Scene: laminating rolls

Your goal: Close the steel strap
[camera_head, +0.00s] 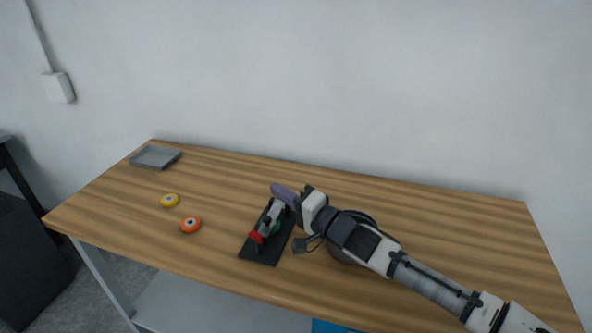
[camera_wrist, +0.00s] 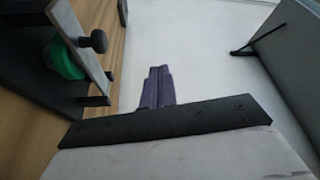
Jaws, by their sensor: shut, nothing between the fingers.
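The laminating device stands on the wooden table in the head view, on a black base (camera_head: 259,250) with a red part (camera_head: 256,237) at its near end. A light grey metal piece (camera_head: 271,213), apparently the steel strap, runs along its top; I cannot tell whether it is closed. In the wrist view, a pale metal plate (camera_wrist: 72,30) carries a black knob (camera_wrist: 98,41) above a green roll (camera_wrist: 62,60), at the upper left. My gripper (camera_head: 281,190) has purple fingers, shut and empty, at the device's far end. They also show in the wrist view (camera_wrist: 158,80), apart from the plate and knob.
A yellow roll (camera_head: 170,200) and an orange roll (camera_head: 190,225) lie left of the device. A grey tray (camera_head: 138,165) sits at the back left corner. A round grey object (camera_head: 340,252) is partly hidden by my arm. The wall (camera_head: 350,100) rises behind the table.

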